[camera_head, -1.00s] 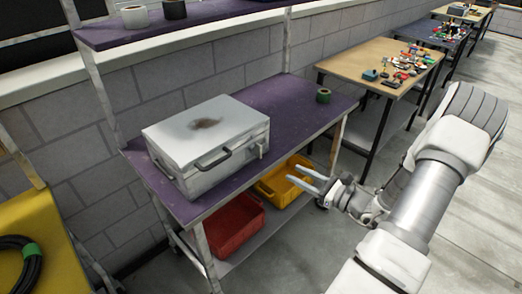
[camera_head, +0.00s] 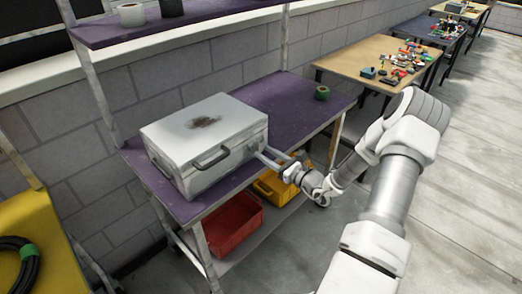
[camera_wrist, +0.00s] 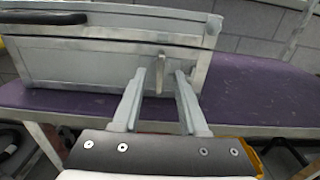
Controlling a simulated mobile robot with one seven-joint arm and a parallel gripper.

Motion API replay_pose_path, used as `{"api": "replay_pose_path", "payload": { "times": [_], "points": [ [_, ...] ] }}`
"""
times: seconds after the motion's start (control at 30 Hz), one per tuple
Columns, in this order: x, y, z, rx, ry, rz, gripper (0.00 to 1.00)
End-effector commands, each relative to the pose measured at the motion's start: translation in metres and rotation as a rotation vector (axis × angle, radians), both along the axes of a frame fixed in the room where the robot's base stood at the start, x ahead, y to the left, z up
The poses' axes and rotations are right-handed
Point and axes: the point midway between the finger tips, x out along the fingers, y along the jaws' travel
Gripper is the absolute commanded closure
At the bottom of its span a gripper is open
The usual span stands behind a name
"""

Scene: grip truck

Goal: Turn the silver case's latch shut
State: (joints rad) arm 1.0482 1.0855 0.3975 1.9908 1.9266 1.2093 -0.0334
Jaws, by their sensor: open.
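The silver case (camera_head: 203,140) stands closed on the purple bench, with a dark smudge on its lid and a dark handle (camera_head: 212,157) on its front. In the wrist view, the case (camera_wrist: 90,62) fills the upper left. Its latch (camera_wrist: 160,74) is a small grey upright bar on the front, right of the handle. My gripper (camera_head: 270,156) is at the right end of the case front. In the wrist view, the open fingers (camera_wrist: 160,75) point at the case, with the latch between their tips. I cannot tell whether either finger touches it.
The purple bench top (camera_head: 285,100) is bare right of the case, except for a green tape roll (camera_head: 322,93). A red bin (camera_head: 232,222) and a yellow bin (camera_head: 268,188) sit on the shelf below. A bench post (camera_wrist: 300,35) rises at right.

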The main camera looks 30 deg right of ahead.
Motion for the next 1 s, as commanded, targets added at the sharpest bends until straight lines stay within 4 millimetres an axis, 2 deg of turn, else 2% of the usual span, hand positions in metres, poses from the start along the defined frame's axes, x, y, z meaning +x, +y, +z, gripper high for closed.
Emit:
{"api": "replay_pose_path", "payload": {
  "times": [0.03, 0.2, 0.53, 0.57, 0.8, 1.0],
  "points": [
    [0.008, 0.003, 0.0, 0.001, -0.002, 0.001, 0.57],
    [0.022, 0.008, 0.0, 0.0, 0.0, 0.0, 0.57],
    [0.026, 0.009, 0.0, 0.0, 0.0, -0.001, 0.57],
    [0.026, 0.009, 0.0, 0.0, 0.0, 0.0, 0.59],
    [0.026, 0.009, 0.0, 0.0, 0.0, 0.0, 1.0],
    [0.026, 0.009, 0.0, 0.0, 0.0, 0.0, 1.0]
  ]
}}
